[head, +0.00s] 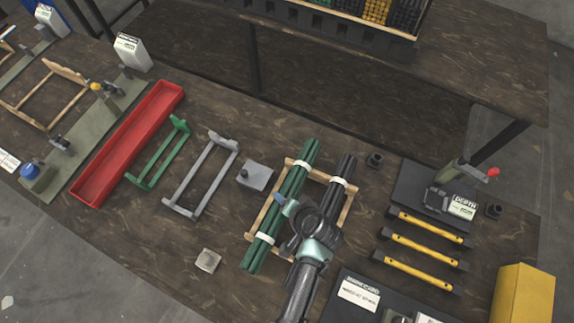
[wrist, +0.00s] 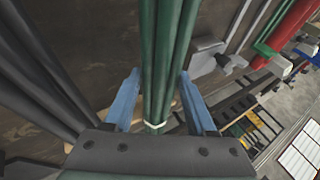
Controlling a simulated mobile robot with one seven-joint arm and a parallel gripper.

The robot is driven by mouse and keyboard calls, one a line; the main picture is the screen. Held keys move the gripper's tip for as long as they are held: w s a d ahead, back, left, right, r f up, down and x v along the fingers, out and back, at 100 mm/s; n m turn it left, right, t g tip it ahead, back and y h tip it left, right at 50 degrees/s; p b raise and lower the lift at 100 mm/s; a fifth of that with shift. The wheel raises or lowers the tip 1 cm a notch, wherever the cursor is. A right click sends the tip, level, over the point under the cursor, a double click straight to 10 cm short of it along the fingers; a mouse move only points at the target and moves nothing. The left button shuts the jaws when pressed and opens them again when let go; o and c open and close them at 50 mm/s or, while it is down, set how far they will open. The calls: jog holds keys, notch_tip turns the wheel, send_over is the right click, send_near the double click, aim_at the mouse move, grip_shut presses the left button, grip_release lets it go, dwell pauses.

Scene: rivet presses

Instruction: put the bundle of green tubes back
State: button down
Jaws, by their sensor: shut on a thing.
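The bundle of green tubes (head: 291,189) has white bands and lies slanted over the left side of a wooden cradle (head: 349,206). I cannot tell whether it rests on the cradle or hangs just above it. My gripper (head: 287,207) is shut on the bundle near its middle. In the wrist view the green tubes (wrist: 163,45) run between the two blue fingers of my gripper (wrist: 160,88). An empty green cradle (head: 160,158) stands to the left, between a red tray and an empty grey cradle (head: 200,177). My wrist and arm hide part of the wooden cradle.
A bundle of black tubes (head: 343,170) lies close beside the green one, on its right. The red tray (head: 128,143) is empty. A grey block (head: 255,175) stands between grey and wooden cradles. Yellow bars (head: 424,248) lie at the right.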

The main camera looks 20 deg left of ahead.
jog(key=shift+c, duration=1.1)
grip_release()
